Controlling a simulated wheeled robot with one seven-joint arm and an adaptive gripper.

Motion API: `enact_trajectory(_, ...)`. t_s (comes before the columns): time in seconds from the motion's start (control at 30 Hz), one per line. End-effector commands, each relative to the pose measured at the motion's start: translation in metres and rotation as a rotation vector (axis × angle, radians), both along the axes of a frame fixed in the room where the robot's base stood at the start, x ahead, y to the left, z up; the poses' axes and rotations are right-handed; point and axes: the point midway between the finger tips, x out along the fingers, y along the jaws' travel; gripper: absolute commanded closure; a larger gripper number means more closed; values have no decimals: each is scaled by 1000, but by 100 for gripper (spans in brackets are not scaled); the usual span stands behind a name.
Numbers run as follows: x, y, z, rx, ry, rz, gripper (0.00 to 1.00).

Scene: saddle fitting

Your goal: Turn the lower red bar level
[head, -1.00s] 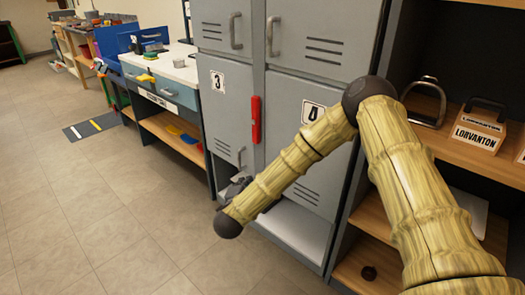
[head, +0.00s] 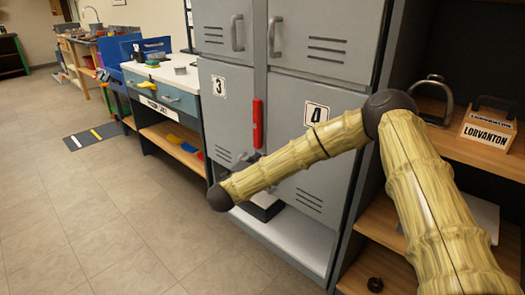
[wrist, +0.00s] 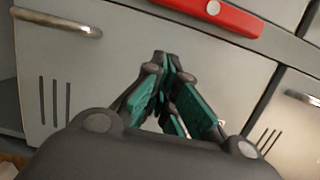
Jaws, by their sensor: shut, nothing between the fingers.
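The red bar (head: 257,123) stands upright on the grey lockers, at the seam between the door marked 3 and the door marked 4. In the wrist view the red bar (wrist: 215,14) crosses the top edge, with a pale round spot on it. My gripper (wrist: 165,60) has its green-padded fingers brought together at the tips, with nothing between them. The fingertips show below the bar in the wrist picture, apart from it. In the head view my forearm hides most of the gripper; only a small dark part shows below the bar. Only one red bar is in view.
The door marked 3 (head: 219,120) and the door marked 4 (head: 300,160) are shut. A metal handle (wrist: 60,24) sticks out at left in the wrist view. An open shelf (head: 485,140) with a stirrup (head: 433,103) stands right.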

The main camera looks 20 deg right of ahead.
Motion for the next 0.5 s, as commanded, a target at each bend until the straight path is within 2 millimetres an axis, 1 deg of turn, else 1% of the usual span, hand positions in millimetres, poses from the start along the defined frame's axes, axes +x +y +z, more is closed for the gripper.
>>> enact_trajectory(0.17,14,-15,-1,0,-1,-3,100)
enact_trajectory(0.5,54,-53,-2,0,0,-3,100)
